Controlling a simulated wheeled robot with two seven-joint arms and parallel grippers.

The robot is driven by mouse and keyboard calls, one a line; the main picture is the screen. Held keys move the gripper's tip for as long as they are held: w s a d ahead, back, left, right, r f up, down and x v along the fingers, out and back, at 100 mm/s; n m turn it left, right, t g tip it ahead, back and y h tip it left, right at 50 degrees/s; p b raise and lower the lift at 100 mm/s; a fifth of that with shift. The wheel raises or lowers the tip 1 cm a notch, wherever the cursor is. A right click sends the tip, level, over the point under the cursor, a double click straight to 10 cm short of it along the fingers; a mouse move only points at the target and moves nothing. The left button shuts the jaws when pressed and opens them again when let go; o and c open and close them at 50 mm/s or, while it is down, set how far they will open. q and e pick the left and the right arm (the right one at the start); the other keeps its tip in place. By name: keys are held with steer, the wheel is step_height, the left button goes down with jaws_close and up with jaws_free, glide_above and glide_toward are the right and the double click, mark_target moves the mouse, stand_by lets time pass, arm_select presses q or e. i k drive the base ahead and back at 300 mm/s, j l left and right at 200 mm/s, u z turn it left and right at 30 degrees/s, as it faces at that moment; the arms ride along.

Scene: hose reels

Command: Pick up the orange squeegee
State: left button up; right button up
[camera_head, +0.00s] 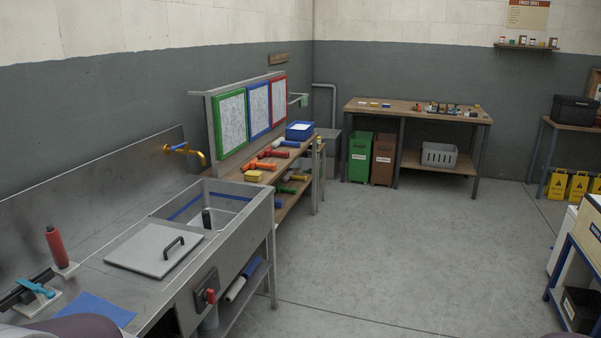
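I cannot pick out the orange squeegee with certainty. Several small coloured tools lie on the wooden bench beyond the sink. Among them are an orange-red one (262,165), a red one (273,153), a blue one (288,143) and a yellow block (254,176). They are too small to tell their exact shapes. Neither of my grippers is in view.
The steel sink (262,208) stands in front left, with a grey lid (150,248) beside its basin. A red-handled tool (56,245) and a blue tool (36,288) are at the near left. A workbench (400,113) stands at the back. The middle floor is clear.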

mark_target(253, 164)
steer(key=i, duration=3.75)
steer(key=i+l+u, duration=0.2)
steer(key=i+u, duration=0.2)
steer(key=i, duration=0.4)
steer(key=i+l+u, duration=0.45)
steer(key=i, duration=0.35)
steer(key=i+l+u, duration=0.4)
steer(key=i+l, duration=0.3)
steer(key=u, duration=0.2)
